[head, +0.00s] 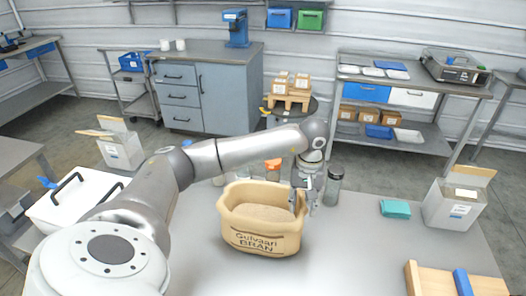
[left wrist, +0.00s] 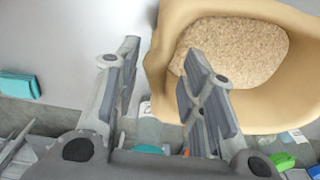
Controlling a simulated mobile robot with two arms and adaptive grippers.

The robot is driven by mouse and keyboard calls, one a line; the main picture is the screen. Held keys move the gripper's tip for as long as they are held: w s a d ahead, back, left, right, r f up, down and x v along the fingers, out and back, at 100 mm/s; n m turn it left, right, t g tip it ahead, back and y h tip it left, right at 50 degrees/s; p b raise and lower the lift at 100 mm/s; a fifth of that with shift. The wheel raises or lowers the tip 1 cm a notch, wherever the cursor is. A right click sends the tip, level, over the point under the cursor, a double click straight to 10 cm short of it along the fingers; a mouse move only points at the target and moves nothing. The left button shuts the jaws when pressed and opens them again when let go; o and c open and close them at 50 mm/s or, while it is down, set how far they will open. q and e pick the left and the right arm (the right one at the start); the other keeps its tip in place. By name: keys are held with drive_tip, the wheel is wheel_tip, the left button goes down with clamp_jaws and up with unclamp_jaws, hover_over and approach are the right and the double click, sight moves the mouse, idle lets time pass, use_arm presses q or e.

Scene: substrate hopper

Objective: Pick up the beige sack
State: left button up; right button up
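The beige sack (head: 262,240), lettered "Gulvaari BRAN", stands upright and open on the grey table, filled with tan bran (head: 265,213). My left gripper (head: 303,205) points down at the sack's right rim. In the left wrist view the gripper (left wrist: 160,55) is open, its fingers well apart. One finger shows over the sack's opening and the other outside, with the sack's wall (left wrist: 162,62) between them. I cannot tell whether either finger touches it. My right gripper is out of view.
Jars, one a dark jar (head: 333,187), stand close behind and beside the gripper. A teal box (head: 395,208), a white carton (head: 455,203) and a wooden tray (head: 415,278) are to the right. A white case (head: 75,200) is at the left.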

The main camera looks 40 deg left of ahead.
sight(302, 206)
use_arm(q)
drive_tip(key=shift+a+f+p, duration=0.2)
drive_tip(key=shift+f+p, duration=0.25)
drive_tip(key=shift+f, duration=1.25)
clamp_jaws()
drive_tip(key=shift+w+r, duration=0.1)
drive_tip(key=shift+r, duration=0.05)
